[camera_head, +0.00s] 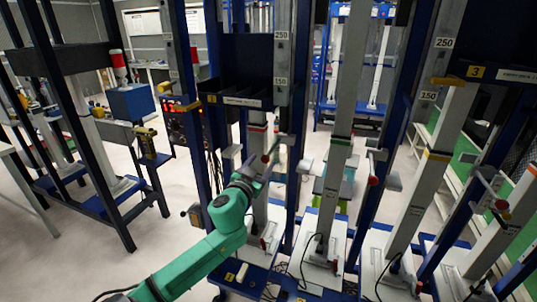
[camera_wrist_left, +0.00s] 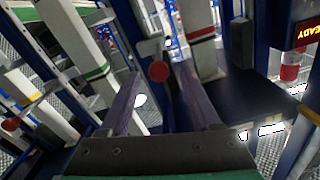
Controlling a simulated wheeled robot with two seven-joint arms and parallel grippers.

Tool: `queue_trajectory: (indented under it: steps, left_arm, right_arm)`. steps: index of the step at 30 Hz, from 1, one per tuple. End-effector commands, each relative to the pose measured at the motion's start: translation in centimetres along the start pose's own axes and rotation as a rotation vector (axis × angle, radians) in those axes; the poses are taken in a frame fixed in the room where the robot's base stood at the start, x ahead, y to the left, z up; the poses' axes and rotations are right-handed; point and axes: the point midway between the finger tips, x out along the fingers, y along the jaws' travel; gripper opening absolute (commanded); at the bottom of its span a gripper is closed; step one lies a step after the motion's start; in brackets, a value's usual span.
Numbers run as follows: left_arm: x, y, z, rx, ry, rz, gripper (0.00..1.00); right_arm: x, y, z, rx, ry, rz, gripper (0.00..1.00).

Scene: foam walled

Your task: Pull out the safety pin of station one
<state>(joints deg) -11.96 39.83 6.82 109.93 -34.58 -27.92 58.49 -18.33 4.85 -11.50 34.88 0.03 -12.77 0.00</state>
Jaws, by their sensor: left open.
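A safety pin with a round red knob (camera_head: 265,158) sits on the blue frame just beyond my left gripper (camera_head: 262,168). In the left wrist view the red knob (camera_wrist_left: 158,71) shows ahead of the gap between the two fingers of my left gripper (camera_wrist_left: 160,88). The fingers are apart, with nothing between them that I can see. The knob looks a little beyond the fingertips; I cannot tell whether they touch it. The pin's shaft is mostly hidden behind the knob. My right gripper is not in view.
Similar red knobs (camera_head: 373,181) and (camera_head: 502,205) sit on the stations to the right. Tall grey columns (camera_head: 345,100) and blue posts stand close around my arm. A blue box (camera_head: 131,101) is at the left. Pale floor (camera_head: 150,250) is open at lower left.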

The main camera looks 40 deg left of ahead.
Motion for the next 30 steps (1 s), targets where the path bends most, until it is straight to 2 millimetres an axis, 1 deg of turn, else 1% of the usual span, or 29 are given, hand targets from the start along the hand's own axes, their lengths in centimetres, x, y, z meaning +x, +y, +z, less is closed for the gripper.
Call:
queue_trajectory:
  steps: [1, 3, 7, 10, 18, 20, 21, 23, 24, 30]
  left_arm:
    - [1.3, -0.2, -0.3, 0.002, 0.003, -0.003, 0.64]
    - [2.9, -0.2, -0.3, 0.002, 0.003, -0.003, 0.64]
    - [5.0, -0.1, -0.2, 0.0, 0.003, -0.002, 0.64]
    - [5.8, -0.1, 0.0, 0.0, 0.001, -0.002, 0.64]
    - [6.0, 0.0, 0.0, 0.001, 0.0, 0.0, 0.64]
    - [6.0, 0.0, 0.0, 0.0, 0.0, 0.0, 0.41]
    - [6.0, 0.0, 0.0, 0.0, 0.0, 0.0, 0.26]
    - [6.0, 0.0, 0.0, 0.0, 0.0, 0.0, 0.03]
    - [6.0, 0.0, 0.0, 0.0, 0.0, 0.0, 0.0]
    - [6.0, 0.0, 0.0, 0.0, 0.001, 0.0, 0.0]
  right_arm:
    - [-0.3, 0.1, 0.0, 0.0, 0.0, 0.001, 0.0]
    - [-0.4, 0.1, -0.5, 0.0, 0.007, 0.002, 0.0]
    - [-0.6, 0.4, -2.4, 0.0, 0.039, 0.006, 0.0]
    - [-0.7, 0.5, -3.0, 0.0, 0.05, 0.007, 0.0]
    - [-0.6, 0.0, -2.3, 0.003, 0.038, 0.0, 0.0]
    - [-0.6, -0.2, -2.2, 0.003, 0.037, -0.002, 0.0]
    - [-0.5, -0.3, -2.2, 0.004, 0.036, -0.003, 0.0]
    - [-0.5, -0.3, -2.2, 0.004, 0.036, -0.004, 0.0]
    - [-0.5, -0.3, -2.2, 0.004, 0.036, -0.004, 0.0]
    - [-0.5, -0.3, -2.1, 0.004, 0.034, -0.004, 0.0]
